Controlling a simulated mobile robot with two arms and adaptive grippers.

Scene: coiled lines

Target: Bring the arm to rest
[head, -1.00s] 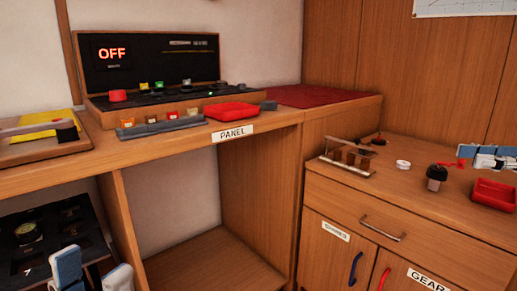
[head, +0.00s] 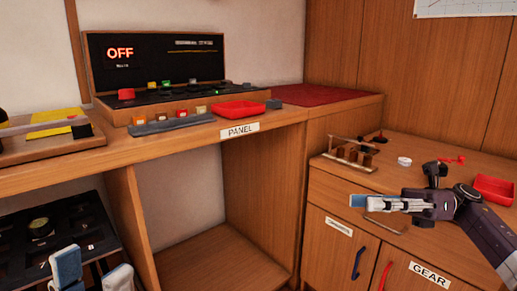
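My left gripper (head: 92,274) is at the lower left with its two blue-and-white fingers apart and nothing seen between them. It is in front of a dark compartmented tray on the lower shelf. My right gripper (head: 362,202) comes in from the right, in front of the cabinet drawer. Its fingers point left and are seen side-on, one behind the other, so their gap is hidden. No held object shows in it.
The bench holds a control panel (head: 155,62) reading OFF, a red tray (head: 239,109) and a dark red mat (head: 310,95). The right cabinet top holds a wooden rack (head: 350,154), a white ring (head: 404,161) and a red tray (head: 492,188). The open bay (head: 215,258) below the bench is empty.

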